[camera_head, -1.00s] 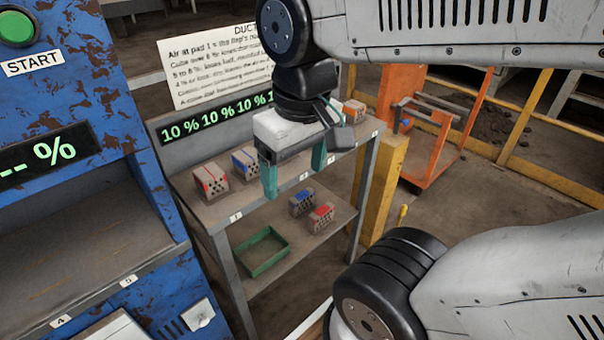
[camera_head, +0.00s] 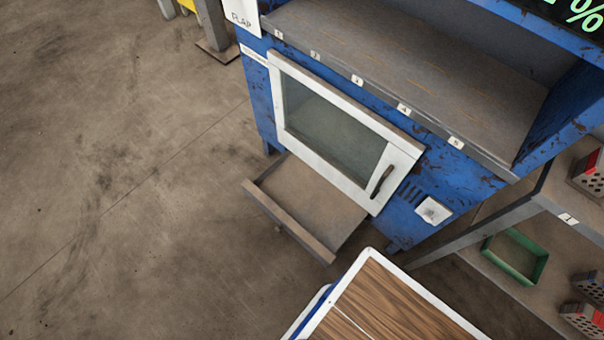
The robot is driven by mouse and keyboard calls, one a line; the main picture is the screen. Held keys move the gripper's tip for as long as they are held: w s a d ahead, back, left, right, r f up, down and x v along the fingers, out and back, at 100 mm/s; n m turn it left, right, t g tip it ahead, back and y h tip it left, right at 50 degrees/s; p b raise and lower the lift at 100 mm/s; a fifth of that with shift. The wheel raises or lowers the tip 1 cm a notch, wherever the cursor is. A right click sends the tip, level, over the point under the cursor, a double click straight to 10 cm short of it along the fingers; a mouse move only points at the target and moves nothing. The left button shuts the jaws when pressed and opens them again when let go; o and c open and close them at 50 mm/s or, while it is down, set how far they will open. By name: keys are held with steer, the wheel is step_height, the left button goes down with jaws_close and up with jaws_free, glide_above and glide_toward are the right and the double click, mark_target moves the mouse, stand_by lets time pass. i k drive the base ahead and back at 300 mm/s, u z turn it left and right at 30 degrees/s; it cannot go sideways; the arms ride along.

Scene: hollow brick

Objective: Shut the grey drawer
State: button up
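The grey drawer (camera_head: 312,196) is pulled out at the foot of the blue machine (camera_head: 452,172), below a white-framed glass door. Its front panel (camera_head: 288,222) stands well away from the machine, and the inside that shows looks empty. My gripper is not in view now, so its present state does not show.
The white-framed door (camera_head: 335,125) with a dark handle is shut above the drawer. A wood-topped surface with a white edge (camera_head: 385,305) is at the bottom. A shelf on the right holds a green tray (camera_head: 515,256) and perforated bricks (camera_head: 585,318). Floor left of the drawer is clear.

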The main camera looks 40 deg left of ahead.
mark_target(315, 211)
steer(key=u, duration=3)
steer(key=k, duration=1.05)
steer(key=z, duration=1.05)
steer(key=i, duration=0.5)
steer(key=z, duration=0.15)
